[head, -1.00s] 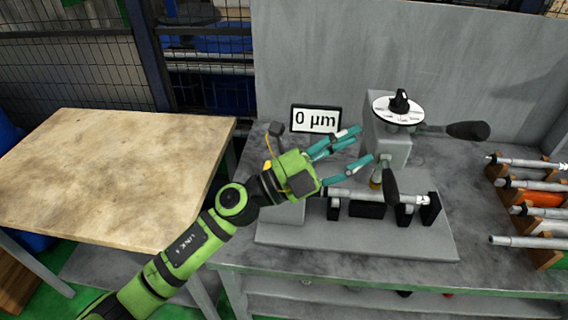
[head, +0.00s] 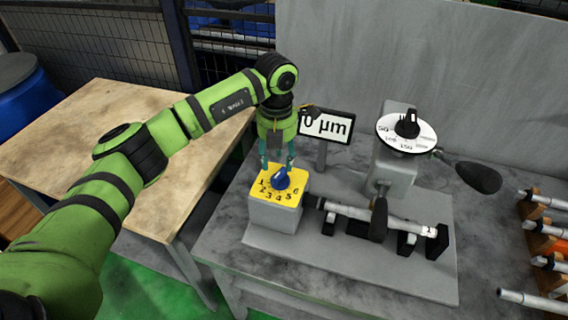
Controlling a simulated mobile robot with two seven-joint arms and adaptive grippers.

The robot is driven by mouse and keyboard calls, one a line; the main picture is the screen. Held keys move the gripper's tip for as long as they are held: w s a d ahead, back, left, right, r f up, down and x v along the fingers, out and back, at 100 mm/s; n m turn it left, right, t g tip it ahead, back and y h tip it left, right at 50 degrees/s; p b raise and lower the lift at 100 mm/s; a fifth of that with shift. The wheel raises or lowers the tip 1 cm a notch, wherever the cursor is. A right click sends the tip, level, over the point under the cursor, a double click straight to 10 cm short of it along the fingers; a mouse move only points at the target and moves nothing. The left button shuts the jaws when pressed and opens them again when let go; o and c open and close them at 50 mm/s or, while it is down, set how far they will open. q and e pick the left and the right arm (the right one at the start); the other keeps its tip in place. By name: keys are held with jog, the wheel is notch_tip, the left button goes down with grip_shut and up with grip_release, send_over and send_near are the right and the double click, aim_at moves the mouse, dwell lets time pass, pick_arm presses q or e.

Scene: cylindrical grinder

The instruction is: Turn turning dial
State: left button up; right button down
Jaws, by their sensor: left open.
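A blue dial (head: 281,180) sits on a yellow plate (head: 262,199) numbered 1 to 6, on top of a grey block (head: 275,219). My left gripper (head: 277,165) points down just above and behind the dial. Its teal fingers are open, one toward each side of the dial, with nothing visibly held. I cannot tell whether a fingertip touches the dial or plate. A black knob (head: 407,124) on a white scale disc (head: 388,130) tops the grinder column to the right. My right gripper is out of view.
A light shaft (head: 405,224) lies across black supports. A black-handled lever (head: 478,177) sticks out right. More shafts rest in a rack at far right. The wooden table (head: 70,145) looks clear.

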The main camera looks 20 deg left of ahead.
aim_at(279, 170)
pick_arm(q)
notch_tip(279, 170, down, 4)
jog(key=shift+d+r+p, duration=0.1)
jog(key=shift+r+p, duration=0.15)
jog(key=shift+p, duration=0.35)
jog(key=shift+w+d+f, duration=0.1)
jog(key=shift+f, duration=0.35)
grip_shut()
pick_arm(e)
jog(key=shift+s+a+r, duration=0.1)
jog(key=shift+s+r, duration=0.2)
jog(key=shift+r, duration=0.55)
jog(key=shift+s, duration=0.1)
